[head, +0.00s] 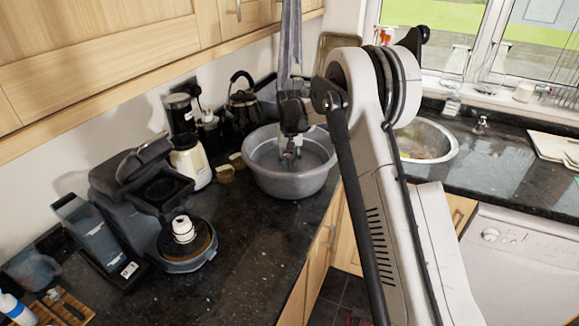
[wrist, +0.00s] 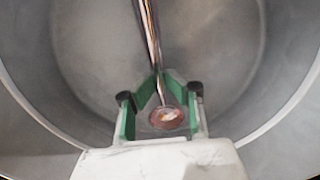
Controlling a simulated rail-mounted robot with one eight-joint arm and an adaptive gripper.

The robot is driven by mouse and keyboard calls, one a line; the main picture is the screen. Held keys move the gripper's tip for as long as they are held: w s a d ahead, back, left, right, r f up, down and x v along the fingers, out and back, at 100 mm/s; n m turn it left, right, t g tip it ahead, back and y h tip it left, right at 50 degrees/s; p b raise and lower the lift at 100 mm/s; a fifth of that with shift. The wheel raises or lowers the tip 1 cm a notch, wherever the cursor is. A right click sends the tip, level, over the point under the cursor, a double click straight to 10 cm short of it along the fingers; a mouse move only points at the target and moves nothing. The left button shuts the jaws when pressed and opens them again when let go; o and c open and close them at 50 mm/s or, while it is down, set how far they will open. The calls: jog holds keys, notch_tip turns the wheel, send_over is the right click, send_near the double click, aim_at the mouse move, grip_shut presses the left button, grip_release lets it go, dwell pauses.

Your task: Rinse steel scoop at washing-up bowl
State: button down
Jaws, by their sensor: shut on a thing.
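A grey round washing-up bowl (head: 282,186) stands on the dark counter in the middle of the head view. Its grey inside (wrist: 90,60) fills the wrist view. My gripper (head: 290,158) points down into the bowl. In the wrist view, its green-lined fingers (wrist: 160,92) are closed around the steel scoop (wrist: 152,45). The scoop shows as a thin shiny shaft running to the top edge, with a round, reddish reflective end between the fingers. In the head view the scoop is too small to make out. I cannot tell whether it touches the bowl.
Wall cupboards (head: 95,45) hang above. A sink (head: 425,140) lies to the right, behind my arm. The counter in front of the bowl is clear.

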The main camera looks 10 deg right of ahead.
aim_at(290, 163)
dwell(0.4)
notch_tip(290, 163, up, 16)
jog(key=p, duration=0.5)
jog(key=shift+f, duration=0.15)
dwell(1.2)
dwell(2.1)
notch_tip(290, 163, up, 4)
jog(key=shift+p, duration=0.6)
jog(key=shift+f, duration=0.15)
jog(key=s+f+b, duration=0.5)
jog(key=f+b, duration=0.2)
jog(key=b, duration=0.4)
jog(key=shift+s+d, duration=0.25)
